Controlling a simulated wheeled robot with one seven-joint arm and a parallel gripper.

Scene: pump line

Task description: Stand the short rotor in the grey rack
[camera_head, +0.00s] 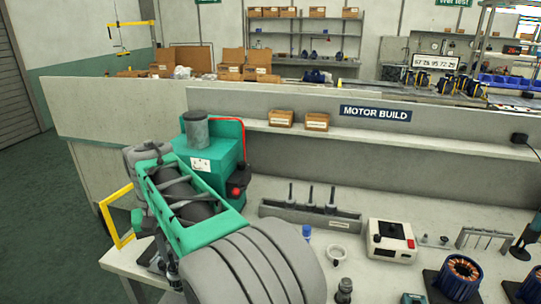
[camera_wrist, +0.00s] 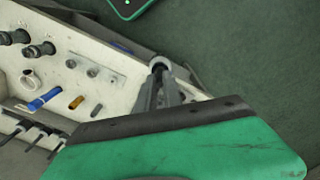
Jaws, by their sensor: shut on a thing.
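The grey rack (camera_head: 340,226) is a long low block on the bench in the head view, with three thin dark shafts standing upright in it. In the wrist view, dark upright shafts (camera_wrist: 42,138) show at the lower left. In the head view my arm hides the fingertips.
A teal machine (camera_head: 212,160) stands left of the rack. A white box (camera_head: 391,240) stands right of it. A white ring (camera_head: 337,252) and a blue cylinder (camera_head: 306,232) lie in front. A shelf wall runs behind. Dark floor (camera_wrist: 255,60) shows beyond the bench edge.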

